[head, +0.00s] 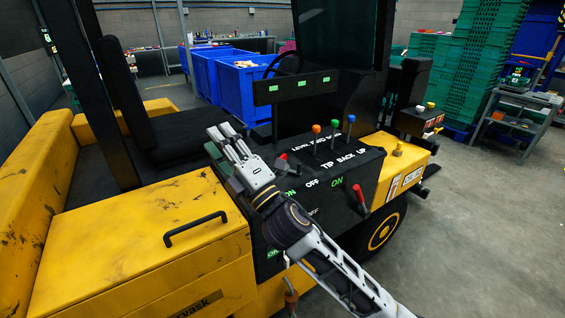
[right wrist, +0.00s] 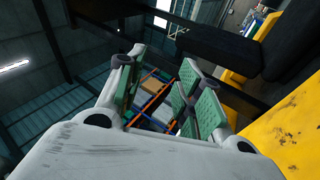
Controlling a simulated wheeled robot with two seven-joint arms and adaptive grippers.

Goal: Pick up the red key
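A small red piece (head: 283,157) shows on the black control panel of the yellow vehicle, just right of my right gripper. A larger red handle (head: 361,193) stands on the panel's right part, by a green ON label. I cannot tell for sure which of the two is the red key. My right gripper (head: 222,142) is above the panel's left side, apart from both red pieces. In the right wrist view its green-padded fingers (right wrist: 160,100) are spread with nothing held between them. My left gripper is not in view.
Orange, green and blue knobbed levers (head: 333,124) stand up behind the panel. A black sign bar (head: 296,87) is above them. The yellow body with a black handle (head: 195,230) is at left. Blue bins (head: 238,78) and green stacked crates (head: 485,55) are behind.

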